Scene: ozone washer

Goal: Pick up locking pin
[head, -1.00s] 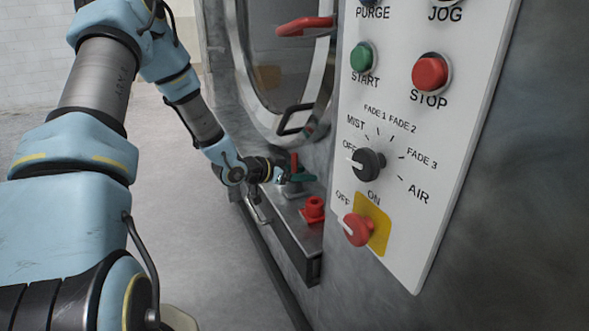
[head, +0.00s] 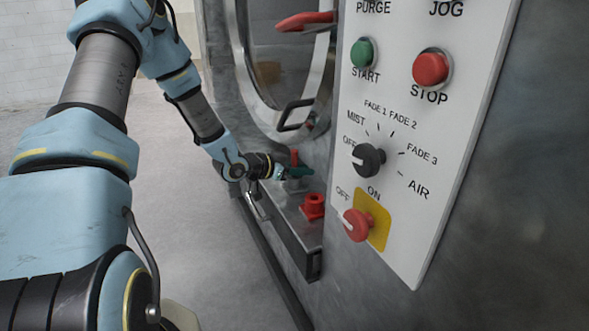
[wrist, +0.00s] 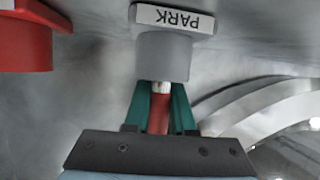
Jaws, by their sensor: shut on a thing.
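The locking pin (wrist: 158,119) has a red body and a pale metal end. In the wrist view it lies between the green fingers of my gripper (wrist: 161,90), which is shut on it. Its pale end meets the mouth of a grey round socket (wrist: 163,57) by a plate marked PARK (wrist: 172,18). I cannot tell how much of the pin is inside the socket. In the head view the pin's red end (head: 294,156) stands up above my gripper (head: 297,171), over the ledge; the fingers partly hide the pin.
A red socket (head: 313,207) stands on the metal ledge (head: 300,235), nearer than the grey one; it also shows in the wrist view (wrist: 25,40). The washer's round door (head: 285,75) is behind. The control panel (head: 410,220) is to the right. Open floor lies left.

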